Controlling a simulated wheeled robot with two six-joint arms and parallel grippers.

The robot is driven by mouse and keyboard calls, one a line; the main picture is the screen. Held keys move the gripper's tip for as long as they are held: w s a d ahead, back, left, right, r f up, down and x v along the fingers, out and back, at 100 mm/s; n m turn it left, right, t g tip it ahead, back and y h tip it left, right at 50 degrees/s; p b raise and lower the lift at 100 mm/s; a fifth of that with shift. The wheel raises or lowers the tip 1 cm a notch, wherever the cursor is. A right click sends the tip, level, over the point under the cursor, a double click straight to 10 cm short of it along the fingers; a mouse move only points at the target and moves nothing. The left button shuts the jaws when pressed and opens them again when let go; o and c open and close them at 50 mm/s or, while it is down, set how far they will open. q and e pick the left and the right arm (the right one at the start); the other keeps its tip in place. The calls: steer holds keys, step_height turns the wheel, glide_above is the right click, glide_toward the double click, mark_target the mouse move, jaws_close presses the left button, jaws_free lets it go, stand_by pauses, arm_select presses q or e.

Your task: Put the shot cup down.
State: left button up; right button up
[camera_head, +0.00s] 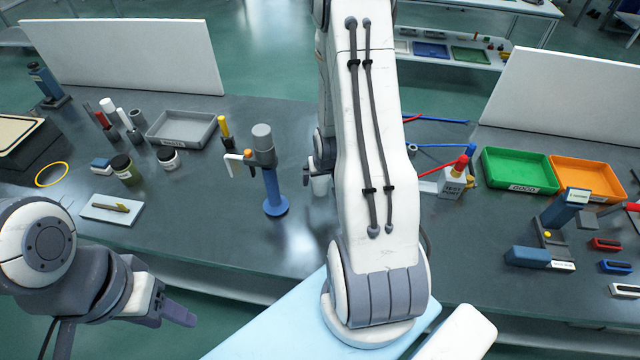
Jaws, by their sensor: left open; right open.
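A small pale cup (320,187), which looks like the shot cup, shows beside the blue stand on the dark bench (215,225). My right arm hides part of it. My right gripper (309,172) is at the cup, mostly hidden behind my own arm; its jaws are open. I cannot tell whether a finger touches the cup. The cup looks upright. My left gripper (178,312) is open and empty, low at the left in front of the bench edge, well away from the cup.
A blue stand with a grey top (272,185) is just left of the cup. A grey tray (183,128), jars (125,168) and a white board with a tool (112,209) lie further left. Green (518,170) and orange (587,180) trays stand at right. Bench front centre-left is clear.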

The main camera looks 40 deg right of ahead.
steer(key=p+x, duration=0.1)
steer(key=x, duration=0.4)
steer(key=shift+w+r, duration=0.1)
steer(key=shift+w, duration=0.05)
